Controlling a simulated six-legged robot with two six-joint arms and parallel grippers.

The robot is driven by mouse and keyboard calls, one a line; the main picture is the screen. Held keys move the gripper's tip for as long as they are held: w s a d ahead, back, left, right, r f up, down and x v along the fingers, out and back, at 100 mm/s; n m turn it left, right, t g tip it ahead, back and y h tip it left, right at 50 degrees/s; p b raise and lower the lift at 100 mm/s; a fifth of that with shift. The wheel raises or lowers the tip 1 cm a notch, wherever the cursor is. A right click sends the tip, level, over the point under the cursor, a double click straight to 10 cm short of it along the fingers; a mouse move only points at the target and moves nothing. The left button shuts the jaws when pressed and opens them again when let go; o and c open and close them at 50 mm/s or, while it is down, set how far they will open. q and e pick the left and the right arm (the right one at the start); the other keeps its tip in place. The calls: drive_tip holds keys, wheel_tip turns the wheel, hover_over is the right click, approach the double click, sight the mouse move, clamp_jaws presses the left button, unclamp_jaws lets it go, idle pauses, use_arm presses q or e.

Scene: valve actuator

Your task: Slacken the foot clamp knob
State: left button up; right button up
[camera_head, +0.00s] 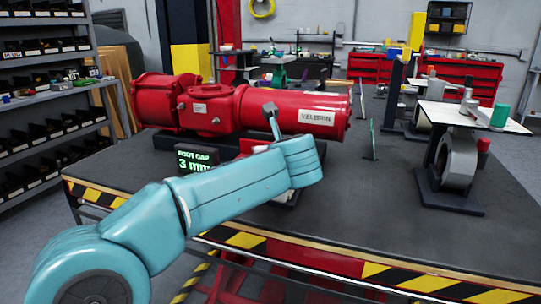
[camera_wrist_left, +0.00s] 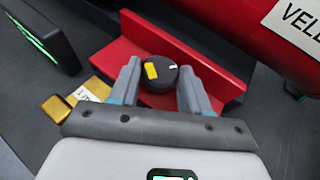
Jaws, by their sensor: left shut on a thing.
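The foot clamp knob (camera_wrist_left: 159,74) is a round black knob with a yellow mark and a small white mark on top. It sits against a red bracket (camera_wrist_left: 205,70) under the actuator. My left gripper (camera_wrist_left: 157,85) has one grey finger on each side of the knob and is shut on it. In the head view my left arm hides the knob, and the red actuator (camera_head: 240,108) lies across the table behind the arm. A display (camera_head: 196,161) reading "FOOT GAP 3 mm" stands left of the wrist. My right gripper is not in view.
A brass-coloured block (camera_wrist_left: 57,108) with a label lies left of the gripper in the wrist view. The table (camera_head: 350,215) is clear at front right, before a grey valve body (camera_head: 457,160) on a black base. Shelves (camera_head: 45,90) stand at the left.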

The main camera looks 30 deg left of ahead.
use_arm(q)
drive_tip(key=shift+d+f, duration=0.1)
drive_tip(key=shift+f, duration=0.05)
drive_tip(key=o, duration=1.1)
drive_tip(key=shift+c, duration=0.2)
drive_tip(key=shift+r, duration=0.2)
